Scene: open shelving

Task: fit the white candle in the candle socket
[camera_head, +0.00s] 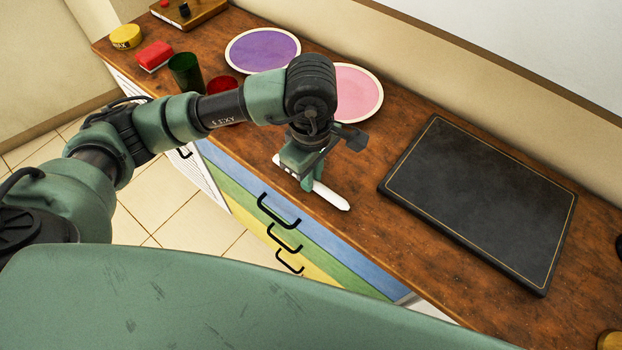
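The white candle (332,197) lies flat on the brown wooden top, near its front edge. My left gripper (309,177) points down over the middle of the candle, and its green fingers cover part of it. I cannot tell whether the fingers are shut on the candle or only around it. My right gripper is out of view. I cannot make out a candle socket with certainty. A wooden board (207,11) with small dark and red pieces on it is cut off at the top edge.
A purple plate (262,49) and a pink plate (357,93) lie behind my arm. A large black board (482,203) covers the right. Green (184,72) and red (222,85) cups, a red block (154,55) and a yellow tin (125,36) stand left. Drawer handles (279,211) stick out in front.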

